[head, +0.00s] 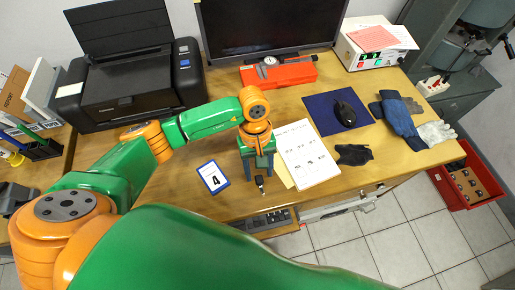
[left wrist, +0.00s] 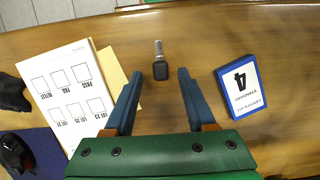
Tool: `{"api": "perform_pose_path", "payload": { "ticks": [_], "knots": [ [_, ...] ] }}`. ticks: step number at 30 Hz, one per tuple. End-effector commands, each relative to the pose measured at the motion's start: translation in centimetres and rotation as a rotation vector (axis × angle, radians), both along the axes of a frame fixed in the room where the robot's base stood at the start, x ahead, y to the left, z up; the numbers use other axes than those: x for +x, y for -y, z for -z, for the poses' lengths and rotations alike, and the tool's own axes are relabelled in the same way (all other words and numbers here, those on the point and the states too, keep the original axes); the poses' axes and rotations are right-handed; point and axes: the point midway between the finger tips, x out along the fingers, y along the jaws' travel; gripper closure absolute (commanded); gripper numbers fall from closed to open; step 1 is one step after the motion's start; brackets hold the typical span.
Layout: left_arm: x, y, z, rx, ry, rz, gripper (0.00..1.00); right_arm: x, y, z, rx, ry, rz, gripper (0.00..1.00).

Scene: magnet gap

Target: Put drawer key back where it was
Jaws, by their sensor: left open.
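The drawer key (head: 261,186), with a black head and a metal shaft, lies flat on the wooden desk near its front edge. In the left wrist view the key (left wrist: 159,68) lies between and just beyond my fingertips, its shaft pointing away from me. My left gripper (head: 257,170) points down over the desk, just behind the key in the head view. Its two blue fingers (left wrist: 159,80) are apart and hold nothing. I cannot tell how high they are above the desk. My right gripper is not in view.
A blue-edged card marked 4 (head: 213,177) and a printed sheet (head: 306,154) lie on either side of the key. A dark cloth (head: 353,154), mouse pad (head: 325,117), gloves (head: 399,118), printer (head: 130,80) and monitor (head: 270,25) are around. An open red drawer (head: 443,184) stands right.

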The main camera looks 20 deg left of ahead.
Motion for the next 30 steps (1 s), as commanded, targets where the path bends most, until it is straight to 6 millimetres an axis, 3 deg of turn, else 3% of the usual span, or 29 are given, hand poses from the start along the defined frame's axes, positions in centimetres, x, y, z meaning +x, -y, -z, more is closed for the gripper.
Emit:
{"api": "perform_pose_path", "payload": {
  "ticks": [6, 12, 17, 27, 30],
  "knots": [
    [1.5, -0.9, -5.8, 0.001, 0.013, 0.000, 0.44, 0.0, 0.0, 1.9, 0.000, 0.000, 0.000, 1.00],
    [2.1, -1.4, -9.7, 0.002, 0.006, 0.000, 0.44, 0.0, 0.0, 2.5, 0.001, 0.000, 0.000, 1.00],
    [2.2, -1.5, -10.7, 0.001, 0.004, 0.000, 0.44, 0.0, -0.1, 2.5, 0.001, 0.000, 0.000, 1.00],
    [2.2, -1.5, -10.7, 0.002, 0.002, 0.000, 0.44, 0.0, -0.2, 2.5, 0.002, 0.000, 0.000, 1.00],
    [2.2, -1.5, -11.8, 0.001, 0.003, 0.000, 0.44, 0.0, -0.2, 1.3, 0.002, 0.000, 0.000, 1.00]
  ]
}}
